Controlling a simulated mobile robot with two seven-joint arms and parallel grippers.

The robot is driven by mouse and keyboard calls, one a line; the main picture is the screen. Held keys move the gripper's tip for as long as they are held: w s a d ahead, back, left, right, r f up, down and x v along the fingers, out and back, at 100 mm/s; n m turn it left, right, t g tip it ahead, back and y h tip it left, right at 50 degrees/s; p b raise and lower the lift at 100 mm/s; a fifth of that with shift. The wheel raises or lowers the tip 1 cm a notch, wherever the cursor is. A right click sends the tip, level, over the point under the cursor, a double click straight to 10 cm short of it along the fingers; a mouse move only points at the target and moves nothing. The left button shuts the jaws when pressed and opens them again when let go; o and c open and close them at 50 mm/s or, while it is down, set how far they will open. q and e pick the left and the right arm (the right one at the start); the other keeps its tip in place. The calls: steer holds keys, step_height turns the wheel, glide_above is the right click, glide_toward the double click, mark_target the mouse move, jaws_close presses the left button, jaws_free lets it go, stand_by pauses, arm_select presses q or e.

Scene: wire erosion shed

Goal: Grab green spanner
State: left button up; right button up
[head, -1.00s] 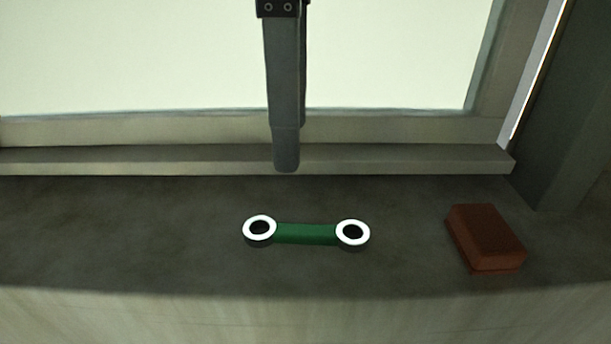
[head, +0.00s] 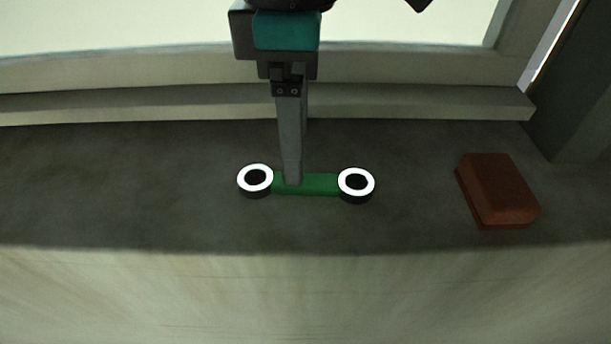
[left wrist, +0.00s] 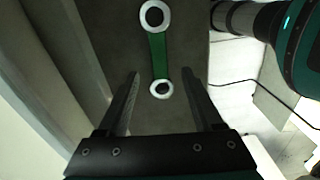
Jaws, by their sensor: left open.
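The green spanner (head: 322,184) lies flat on the grey sill, with a white-faced ring at each end. My left gripper (head: 293,180) comes down from above in the head view, and its finger covers part of the handle near the left ring. In the left wrist view the spanner (left wrist: 159,55) runs away from the camera, with its near ring between the open fingers of my left gripper (left wrist: 160,74) and its far ring beyond them. The fingers stand on either side with gaps and hold nothing. I cannot tell the exact height of the fingertips. My right gripper is not in view.
A red-brown block (head: 497,190) lies on the sill (head: 120,185) to the right of the spanner. A window frame (head: 150,105) runs along the back, with a dark post (head: 575,110) at right. The sill's front edge is close to the spanner. The sill left of it is clear.

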mark_target(306, 183)
arm_select(q)
steer(key=f, duration=0.2)
steer(key=f+p, duration=0.1)
steer(key=f, duration=0.2)
steer(key=shift+d, duration=0.2)
steer(key=shift+r, duration=0.1)
jaws_close()
stand_by(0.5)
